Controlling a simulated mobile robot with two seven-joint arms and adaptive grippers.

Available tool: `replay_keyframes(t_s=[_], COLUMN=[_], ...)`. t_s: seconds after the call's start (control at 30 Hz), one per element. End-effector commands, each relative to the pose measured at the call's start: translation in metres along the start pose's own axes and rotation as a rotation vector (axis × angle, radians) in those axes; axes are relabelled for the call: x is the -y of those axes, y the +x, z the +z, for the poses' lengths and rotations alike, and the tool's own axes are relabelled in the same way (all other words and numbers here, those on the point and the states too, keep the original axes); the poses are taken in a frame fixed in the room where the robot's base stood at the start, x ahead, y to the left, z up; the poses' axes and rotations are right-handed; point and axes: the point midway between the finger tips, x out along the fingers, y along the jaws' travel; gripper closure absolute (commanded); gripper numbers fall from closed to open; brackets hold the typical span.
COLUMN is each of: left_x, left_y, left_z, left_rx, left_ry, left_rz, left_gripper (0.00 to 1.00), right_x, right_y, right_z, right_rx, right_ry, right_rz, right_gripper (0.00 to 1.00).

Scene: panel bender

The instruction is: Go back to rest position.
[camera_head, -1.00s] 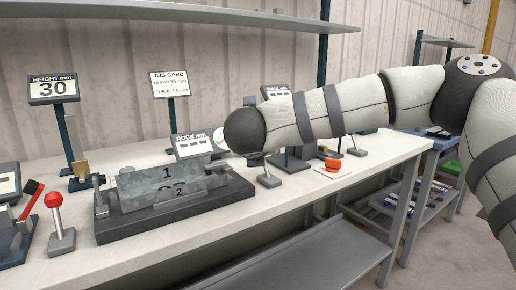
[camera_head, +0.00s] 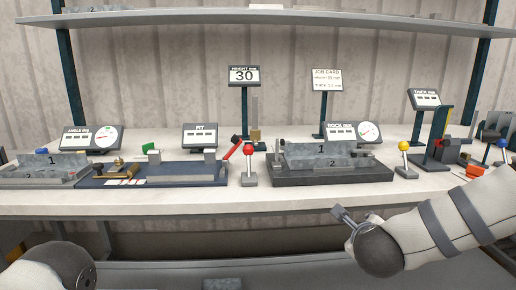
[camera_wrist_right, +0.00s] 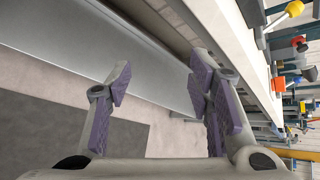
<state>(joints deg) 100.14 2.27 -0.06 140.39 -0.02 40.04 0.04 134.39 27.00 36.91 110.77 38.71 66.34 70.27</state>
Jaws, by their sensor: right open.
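My right gripper (camera_head: 346,216) shows at the lower right of the head view, in front of the bench and lower than its top. In the right wrist view my right gripper (camera_wrist_right: 160,84) is open, its purple-padded fingers apart with nothing between them. Below and beyond it are the floor and a grey lower shelf (camera_wrist_right: 100,45). My left arm shows only as a pale rounded link at the bottom left of the head view; its gripper is out of view.
The long bench (camera_head: 240,197) holds a ROCK block fixture (camera_head: 333,177), a red-knobbed lever (camera_head: 248,165), a yellow-knobbed lever (camera_head: 404,160) and several display panels. A HEIGHT display (camera_head: 244,76) reads 30 beside a job card (camera_head: 326,79). Space in front of the bench is open.

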Motion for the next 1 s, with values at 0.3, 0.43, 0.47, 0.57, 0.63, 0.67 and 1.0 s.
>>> replay_keyframes(t_s=[0.3, 0.43, 0.47, 0.57, 0.63, 0.67, 1.0], left_x=[-0.001, -0.001, -0.001, -0.001, -0.001, -0.001, -0.001], left_y=[-0.012, -0.016, -0.016, -0.018, -0.019, -0.019, -0.019], left_z=[-0.008, -0.010, -0.011, -0.012, -0.012, -0.012, -0.012], left_rx=[-0.036, -0.048, -0.050, -0.056, -0.058, -0.059, -0.058], left_ry=[0.001, 0.001, 0.001, 0.001, 0.001, 0.001, 0.000], left_rz=[0.002, 0.003, 0.003, 0.003, 0.003, 0.003, 0.003], left_gripper=[0.72, 0.72, 0.72, 0.72, 0.72, 0.72, 0.72], right_x=[-0.234, -0.277, -0.282, -0.288, -0.287, -0.286, -0.285], right_y=[-0.079, -0.153, -0.170, -0.219, -0.243, -0.251, -0.262], right_z=[-0.196, -0.286, -0.303, -0.351, -0.371, -0.377, -0.387], right_rx=[0.236, 0.463, 0.522, 0.704, 0.804, 0.836, 0.895], right_ry=[-1.334, -1.749, -1.824, -2.006, -2.078, -2.098, -2.132], right_rz=[0.608, 0.898, 0.960, 1.133, 1.213, 1.237, 1.277], right_gripper=[0.53, 0.53, 0.53, 0.53, 0.53, 0.53, 0.53])
